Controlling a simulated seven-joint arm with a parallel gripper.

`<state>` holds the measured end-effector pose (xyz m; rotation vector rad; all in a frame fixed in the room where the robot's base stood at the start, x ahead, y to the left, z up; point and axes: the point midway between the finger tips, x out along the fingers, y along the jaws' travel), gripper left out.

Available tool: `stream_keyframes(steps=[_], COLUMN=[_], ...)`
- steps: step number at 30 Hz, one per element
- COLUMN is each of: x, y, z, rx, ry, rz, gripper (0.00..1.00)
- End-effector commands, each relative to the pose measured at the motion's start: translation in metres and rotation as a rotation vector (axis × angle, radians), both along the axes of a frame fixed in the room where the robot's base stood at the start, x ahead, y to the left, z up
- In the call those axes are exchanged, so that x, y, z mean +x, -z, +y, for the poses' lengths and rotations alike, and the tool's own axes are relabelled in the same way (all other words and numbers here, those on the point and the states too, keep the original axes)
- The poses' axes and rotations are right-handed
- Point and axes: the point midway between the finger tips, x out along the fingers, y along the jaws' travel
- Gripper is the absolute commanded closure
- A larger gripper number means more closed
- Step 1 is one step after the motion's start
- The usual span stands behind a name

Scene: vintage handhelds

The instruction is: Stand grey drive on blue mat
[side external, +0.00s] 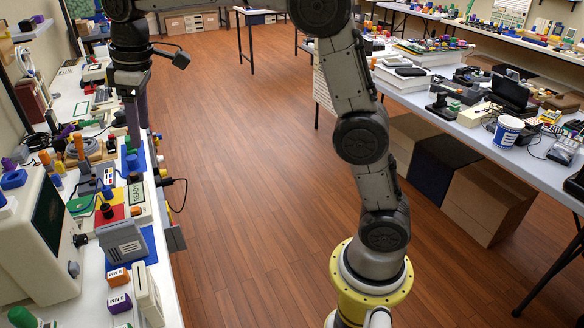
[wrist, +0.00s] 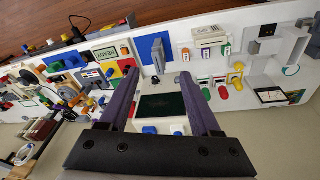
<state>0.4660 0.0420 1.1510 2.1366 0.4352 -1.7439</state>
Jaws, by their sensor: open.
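The grey drive (side external: 122,240) is a grey box with slots on its face. It stands upright on the blue mat (side external: 151,241), near the front edge of the left bench. In the wrist view the drive (wrist: 158,58) shows as a narrow grey shape over the lower part of the mat (wrist: 153,42). My gripper (wrist: 158,77) is open, with nothing between its two dark fingers. It hangs apart from the drive, which lies just beyond the fingertips in the wrist view. In the side view my gripper (side external: 137,135) hangs above the left bench, farther back than the drive.
A cream monitor (side external: 35,235) stands left of the drive. Its dark screen (wrist: 162,105) shows between my fingers. A cream box (side external: 148,297) and small labelled blocks (side external: 118,277) stand in front of the mat. A colourful console (side external: 108,205) stands just behind it.

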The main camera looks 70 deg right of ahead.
Motion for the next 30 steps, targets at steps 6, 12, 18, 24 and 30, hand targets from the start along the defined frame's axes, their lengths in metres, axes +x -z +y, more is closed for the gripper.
stream_keyframes(steps=[6,12,18,24,30], x=[-0.092,-0.174,-0.249,-0.291,-0.302], y=[-0.022,-0.014,0.018,0.05,0.06], z=[-0.018,-0.03,-0.038,-0.041,-0.042], rx=[0.032,0.068,0.106,0.135,0.143], ry=[0.132,0.248,0.359,0.43,0.451], rz=[-0.084,-0.158,-0.229,-0.273,-0.285], gripper=[0.36,0.36,0.36,0.36,0.36])
